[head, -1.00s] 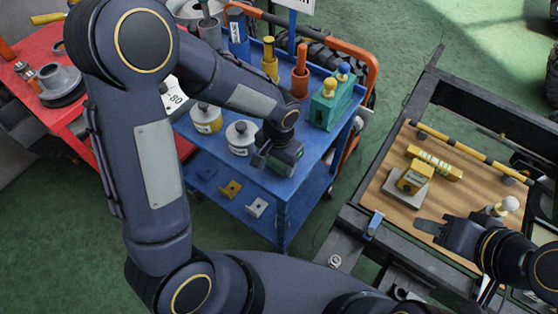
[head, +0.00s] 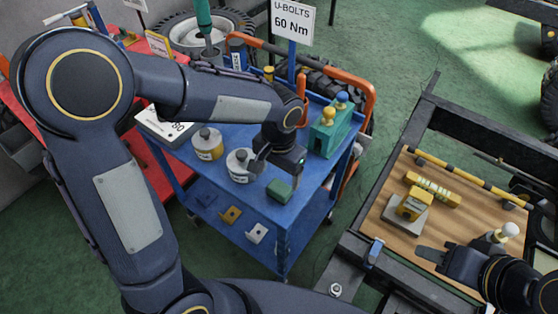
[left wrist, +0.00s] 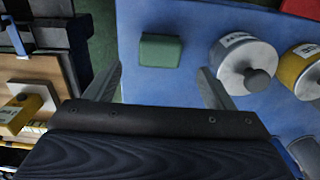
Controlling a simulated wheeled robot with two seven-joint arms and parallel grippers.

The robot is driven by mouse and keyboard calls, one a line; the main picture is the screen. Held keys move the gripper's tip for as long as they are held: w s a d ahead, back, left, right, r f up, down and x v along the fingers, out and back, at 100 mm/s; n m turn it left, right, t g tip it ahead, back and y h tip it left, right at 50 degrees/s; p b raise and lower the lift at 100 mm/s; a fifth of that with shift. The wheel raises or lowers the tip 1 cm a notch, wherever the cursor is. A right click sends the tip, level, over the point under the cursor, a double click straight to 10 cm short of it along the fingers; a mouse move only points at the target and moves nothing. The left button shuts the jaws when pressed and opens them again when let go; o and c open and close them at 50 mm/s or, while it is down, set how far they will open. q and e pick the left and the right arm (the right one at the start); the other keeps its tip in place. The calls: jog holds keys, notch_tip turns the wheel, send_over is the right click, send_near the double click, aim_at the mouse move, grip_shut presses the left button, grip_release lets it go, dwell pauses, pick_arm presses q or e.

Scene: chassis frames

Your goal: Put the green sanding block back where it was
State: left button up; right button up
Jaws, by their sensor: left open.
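The green sanding block (head: 279,190) lies on the blue cart's top (head: 215,182), near its front edge and to the right of the white-lidded jar. It also shows in the left wrist view (left wrist: 160,50), ahead of and between the spread fingers. My left gripper (head: 283,168) is open and empty, above and just behind the block and apart from it. Its fingers (left wrist: 160,78) frame bare blue surface in the wrist view. My right gripper (head: 432,256) is over the wooden board at the right; its finger gap is not clear.
A white-lidded jar (head: 240,165) and a yellow jar (head: 208,144) stand left of the left gripper. A teal holder with knobs (head: 331,130) stands at the cart's right. Small brackets (head: 257,233) lie on the lower shelf. The board (head: 388,214) carries a yellow block (head: 412,205).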

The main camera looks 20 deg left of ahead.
aim_at(279, 188)
pick_arm(q)
jog(key=s+a+r+n+t+h, duration=0.2)
jog(key=s+a+r+n, duration=0.1)
jog(key=s, duration=0.5)
jog(key=s+a+r+n+t+h, duration=0.1)
jog(key=s+a+r+n+t, duration=0.1)
jog(key=s+a+r, duration=0.4)
jog(key=shift+s+n+t+h, duration=0.4)
jog(key=shift+s+t, duration=0.4)
jog(key=shift+s, duration=0.2)
jog(key=shift+r, duration=0.1)
jog(key=shift+r, duration=0.15)
